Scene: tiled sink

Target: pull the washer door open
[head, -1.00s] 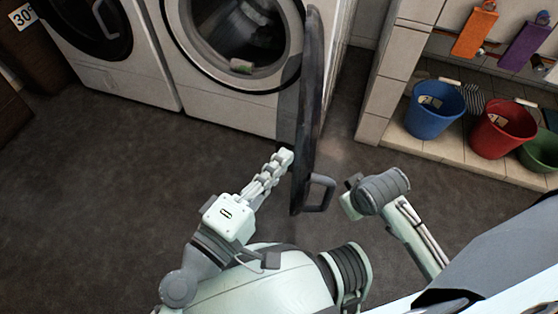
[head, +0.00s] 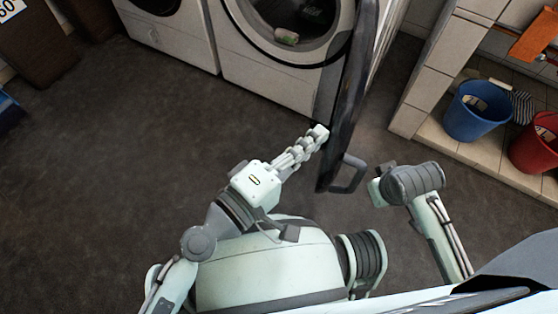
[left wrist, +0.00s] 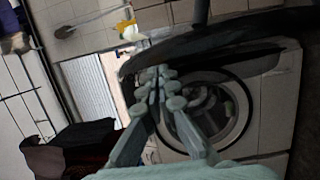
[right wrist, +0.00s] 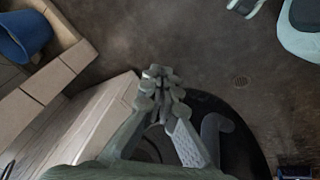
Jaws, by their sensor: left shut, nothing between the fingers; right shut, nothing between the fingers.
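The washer door (head: 352,90) is dark and stands swung wide open, seen nearly edge-on in the head view. Its loop handle (head: 349,176) is at the near end. The white washer (head: 262,80) has its round opening uncovered. My left gripper (head: 320,134) is shut and empty, its tips on the washer side of the door; I cannot tell whether they touch it. In the left wrist view the shut fingers (left wrist: 160,78) lie before the door (left wrist: 215,42) and washer. My right gripper (right wrist: 158,80) is shut and empty above the door (right wrist: 235,115); the head view hides it.
A second white machine (head: 170,35) stands to the left. A tiled ledge (head: 425,105) on the right holds a blue bucket (head: 475,112) and a red bucket (head: 538,143). The dark floor (head: 110,150) to the left is clear.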

